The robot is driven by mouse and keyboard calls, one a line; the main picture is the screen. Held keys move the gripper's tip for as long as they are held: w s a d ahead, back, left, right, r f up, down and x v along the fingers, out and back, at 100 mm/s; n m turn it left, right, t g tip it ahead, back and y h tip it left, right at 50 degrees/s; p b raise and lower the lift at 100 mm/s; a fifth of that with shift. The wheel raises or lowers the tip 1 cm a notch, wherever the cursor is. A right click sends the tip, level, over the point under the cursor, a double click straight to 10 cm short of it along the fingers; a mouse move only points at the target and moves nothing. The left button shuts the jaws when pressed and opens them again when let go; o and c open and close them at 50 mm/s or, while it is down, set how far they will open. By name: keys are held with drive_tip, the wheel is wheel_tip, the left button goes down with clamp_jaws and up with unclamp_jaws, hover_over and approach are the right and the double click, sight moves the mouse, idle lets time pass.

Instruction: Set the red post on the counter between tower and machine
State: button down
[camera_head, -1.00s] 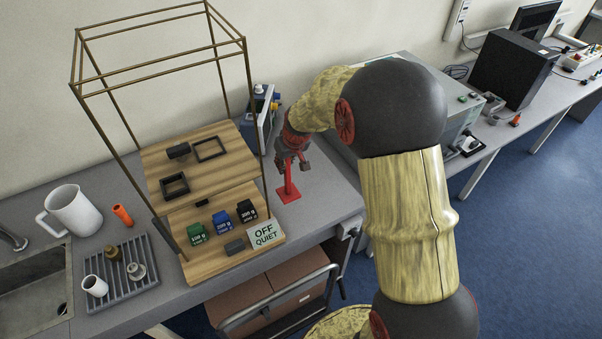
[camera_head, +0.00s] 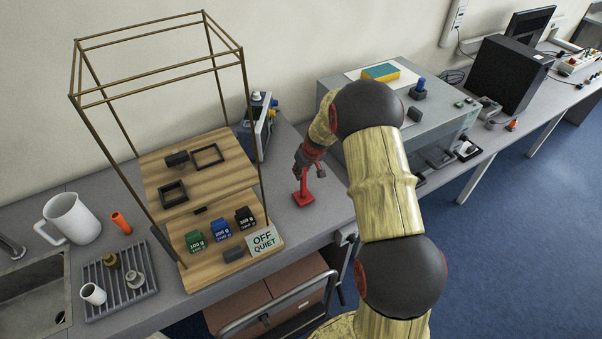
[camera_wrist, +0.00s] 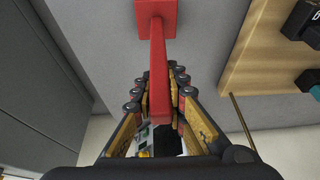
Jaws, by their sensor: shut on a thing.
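The red post (camera_head: 304,185) has a square red base and stands upright at the front right of the counter (camera_head: 325,218). My gripper (camera_head: 305,166) is shut on its upper part. In the wrist view the red post (camera_wrist: 158,60) runs between the fingers of my gripper (camera_wrist: 159,78), with its base beyond them over the grey counter. Whether the base touches the counter is hard to tell. The tower (camera_head: 262,150), a brass-coloured frame with wooden shelves, is left of the post. The grey machine (camera_head: 440,115) is to the right, partly hidden by my arm.
A blue-grey device (camera_head: 257,128) stands behind the tower's right side. Weights (camera_head: 221,228) and an "OFF QUIET" sign (camera_head: 263,240) are on the lower shelf. A jug (camera_head: 70,218), orange tube (camera_head: 121,222) and drying rack (camera_head: 122,285) are at left. Bare counter surrounds the post.

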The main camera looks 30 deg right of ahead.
drive_tip(key=shift+f, duration=0.4)
drive_tip(key=shift+f, duration=0.15)
drive_tip(key=c, duration=1.8)
unclamp_jaws()
